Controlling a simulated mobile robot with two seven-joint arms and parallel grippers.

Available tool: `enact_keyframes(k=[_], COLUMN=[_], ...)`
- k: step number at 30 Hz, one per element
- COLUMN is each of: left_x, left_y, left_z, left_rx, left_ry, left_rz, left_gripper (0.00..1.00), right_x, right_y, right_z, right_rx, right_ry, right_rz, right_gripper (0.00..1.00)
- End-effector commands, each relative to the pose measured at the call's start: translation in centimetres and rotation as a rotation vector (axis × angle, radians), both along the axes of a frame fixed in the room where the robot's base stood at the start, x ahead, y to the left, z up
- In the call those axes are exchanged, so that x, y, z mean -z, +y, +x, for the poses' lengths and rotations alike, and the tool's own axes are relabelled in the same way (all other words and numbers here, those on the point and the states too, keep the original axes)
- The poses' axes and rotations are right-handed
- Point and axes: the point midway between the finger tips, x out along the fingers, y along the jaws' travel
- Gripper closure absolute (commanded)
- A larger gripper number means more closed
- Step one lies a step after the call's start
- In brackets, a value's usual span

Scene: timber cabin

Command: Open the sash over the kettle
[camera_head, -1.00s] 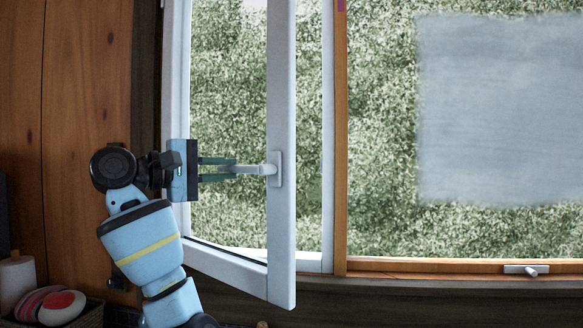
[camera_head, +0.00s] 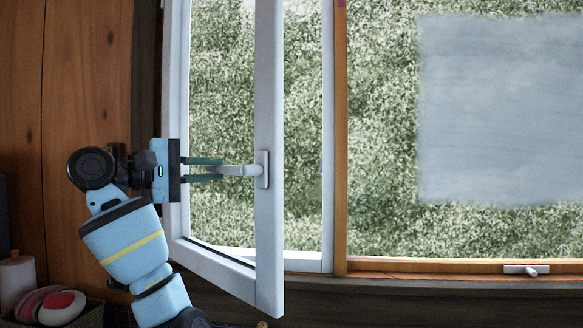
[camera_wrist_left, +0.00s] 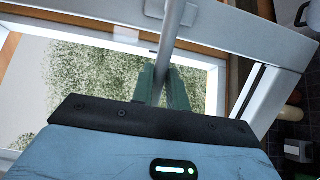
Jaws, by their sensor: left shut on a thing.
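The white sash (camera_head: 268,215) stands ajar, swung inward from the left side of the window opening, with its free edge towards me. Its grey lever handle (camera_head: 263,170) sits midway up that edge and points left. My left gripper (camera_head: 221,170) is shut on the handle's lever from the left, with dark green fingers above and below it. In the left wrist view the lever (camera_wrist_left: 175,28) runs between the fingers (camera_wrist_left: 161,85). A pale rounded vessel (camera_wrist_left: 291,12) is cut off at the top right there; I cannot tell whether it is the kettle. My right gripper is not in view.
A wooden-framed window with its own handle (camera_head: 527,269) is at the right. A paper roll (camera_head: 16,280) and a basket (camera_head: 90,316) holding a red and white item (camera_head: 62,307) stand at the lower left, near my arm. A timber wall (camera_head: 85,75) lies left.

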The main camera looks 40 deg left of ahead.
Motion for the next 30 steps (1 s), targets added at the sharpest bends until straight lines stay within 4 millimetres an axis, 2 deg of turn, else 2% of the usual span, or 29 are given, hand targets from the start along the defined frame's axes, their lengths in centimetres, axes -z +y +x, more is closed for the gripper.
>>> enact_keyframes(k=[12, 22, 23, 24, 28, 30], left_x=[0.0, 0.0, 0.0, 0.0, 0.0, 0.0], left_y=[0.6, 0.6, 0.6, 0.6, 0.6, 0.6], left_z=[-2.0, -2.3, -2.3, -2.3, -2.3, -2.2], left_rx=[0.049, 0.057, 0.057, 0.057, 0.058, 0.058], left_ry=[-0.001, -0.001, -0.001, -0.001, -0.001, -0.001], left_rz=[0.0, 0.001, 0.001, 0.001, 0.001, 0.001], left_gripper=[1.0, 1.0, 0.82, 0.77, 0.6, 0.6], right_x=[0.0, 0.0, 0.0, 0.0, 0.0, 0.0], right_y=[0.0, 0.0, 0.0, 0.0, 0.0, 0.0], right_z=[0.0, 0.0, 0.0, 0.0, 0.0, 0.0], right_rx=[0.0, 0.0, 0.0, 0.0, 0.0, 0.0], right_ry=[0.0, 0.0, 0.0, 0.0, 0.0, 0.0], right_rz=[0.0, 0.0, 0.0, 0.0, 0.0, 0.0], right_gripper=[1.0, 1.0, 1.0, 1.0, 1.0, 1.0])
